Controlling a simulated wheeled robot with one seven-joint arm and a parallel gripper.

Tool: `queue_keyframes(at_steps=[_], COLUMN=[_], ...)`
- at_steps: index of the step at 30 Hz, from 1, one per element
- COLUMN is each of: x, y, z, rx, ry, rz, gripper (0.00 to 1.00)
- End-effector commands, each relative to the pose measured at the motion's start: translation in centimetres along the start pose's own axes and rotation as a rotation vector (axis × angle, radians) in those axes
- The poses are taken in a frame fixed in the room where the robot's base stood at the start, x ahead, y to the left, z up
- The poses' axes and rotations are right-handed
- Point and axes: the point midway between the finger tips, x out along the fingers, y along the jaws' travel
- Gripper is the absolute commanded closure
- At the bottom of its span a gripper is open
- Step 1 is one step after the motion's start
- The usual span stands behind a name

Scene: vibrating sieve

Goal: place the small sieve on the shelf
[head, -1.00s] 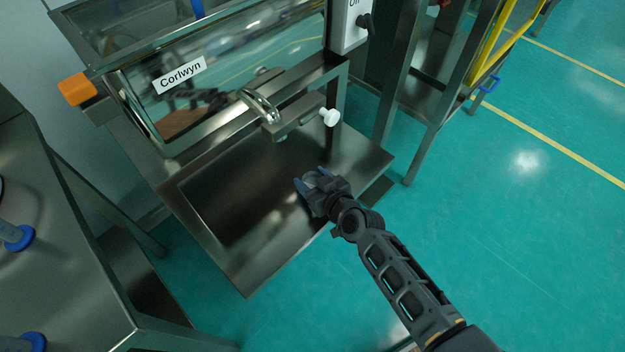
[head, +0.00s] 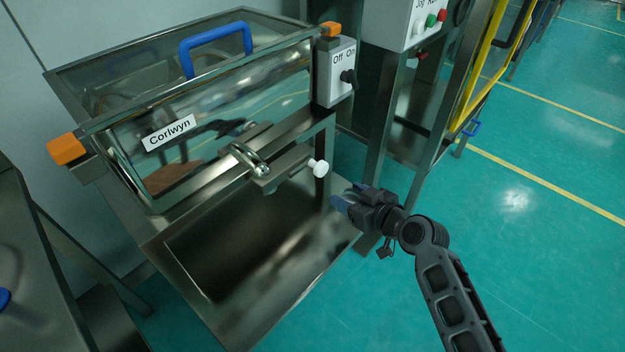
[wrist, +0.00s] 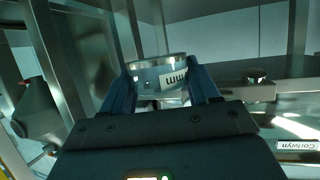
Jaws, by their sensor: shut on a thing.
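The small sieve (wrist: 158,80) is a short shiny metal ring with a white label ending in "mm", read upside down in the wrist view. My gripper (wrist: 163,92) is shut on it, with one blue finger on each side. In the head view my gripper (head: 347,199) is raised near the right side of the machine's metal tray (head: 181,272), and the sieve is hardly distinguishable there. I cannot tell for certain which surface is the shelf.
The vibrating sieve machine has a "Corlwyn" label (head: 169,133), a blue-handled lid (head: 215,50), an Off/On box (head: 335,72), a spout (head: 250,160) and a white knob (head: 318,168). A metal bench (head: 35,270) stands left. A frame with yellow rails (head: 478,70) stands behind; green floor (head: 530,260) is open right.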

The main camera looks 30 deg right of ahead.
Motion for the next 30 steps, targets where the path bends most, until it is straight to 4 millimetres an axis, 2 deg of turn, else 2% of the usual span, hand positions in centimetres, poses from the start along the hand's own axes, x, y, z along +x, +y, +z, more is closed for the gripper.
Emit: queue_keyframes(at_steps=[5,8,11,15,21,25,30], x=[-0.2,-0.5,-1.1,-2.1,-3.2,-3.5,-3.5], y=[0.3,-0.2,-1.8,-5.1,-9.6,-11.0,-11.3], z=[-0.1,0.2,1.0,2.2,2.7,2.8,2.8], rx=[0.001,0.002,0.006,0.012,0.025,0.029,0.027], ry=[-0.001,-0.009,-0.024,-0.032,-0.013,-0.002,0.001], rz=[0.0,0.01,0.029,0.057,0.071,0.071,0.07], gripper=[0.75,0.75,0.75,0.75,0.75,0.75,0.75])
